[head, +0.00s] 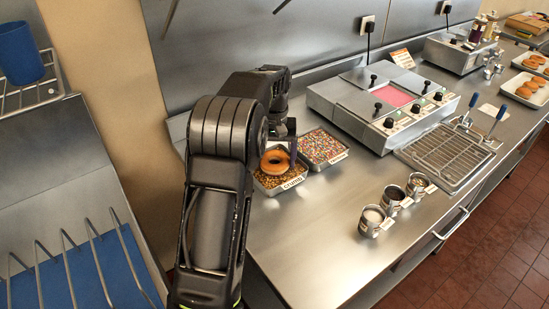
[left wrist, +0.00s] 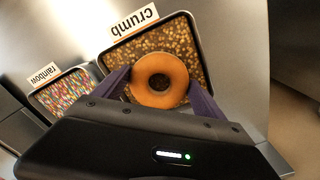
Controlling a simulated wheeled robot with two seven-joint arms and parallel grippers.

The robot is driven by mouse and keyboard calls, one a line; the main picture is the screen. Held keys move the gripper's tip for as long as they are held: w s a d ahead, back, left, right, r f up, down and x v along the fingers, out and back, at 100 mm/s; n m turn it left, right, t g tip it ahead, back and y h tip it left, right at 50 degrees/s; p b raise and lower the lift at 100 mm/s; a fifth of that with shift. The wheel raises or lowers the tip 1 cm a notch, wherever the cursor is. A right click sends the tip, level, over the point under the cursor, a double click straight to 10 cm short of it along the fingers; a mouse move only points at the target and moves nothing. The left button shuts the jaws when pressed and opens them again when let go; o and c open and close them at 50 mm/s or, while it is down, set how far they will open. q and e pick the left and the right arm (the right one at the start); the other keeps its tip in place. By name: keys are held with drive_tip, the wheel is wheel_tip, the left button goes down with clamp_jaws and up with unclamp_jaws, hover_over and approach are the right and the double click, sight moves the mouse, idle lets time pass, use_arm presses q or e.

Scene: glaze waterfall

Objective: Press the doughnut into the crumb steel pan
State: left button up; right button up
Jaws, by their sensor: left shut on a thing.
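The doughnut (head: 275,161) is a plain golden-brown ring and lies flat over the crumb steel pan (head: 291,184). My left gripper (head: 280,150) is shut on it, reaching down from above. In the left wrist view the doughnut (left wrist: 159,80) sits between the two purple-grey fingers, above the brown crumbs of the pan (left wrist: 196,40). I cannot tell whether its underside touches the crumbs. The pan's label reads "crumb". My right gripper is not in view.
A pan of rainbow sprinkles (head: 322,147) stands right beside the crumb pan. Small metal cups (head: 372,221) stand on the counter front. A glazing machine (head: 380,105) and a wire rack (head: 446,157) stand to the right. The counter (head: 310,235) in front of the pans is bare.

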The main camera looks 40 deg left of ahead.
use_arm(q)
drive_tip(key=shift+r, duration=0.1)
idle(0.5)
drive_tip(key=shift+r+p, duration=1.95)
drive_tip(key=shift+r, duration=0.2)
wheel_tip(320, 180, up, 4)
drive_tip(key=p, duration=0.3)
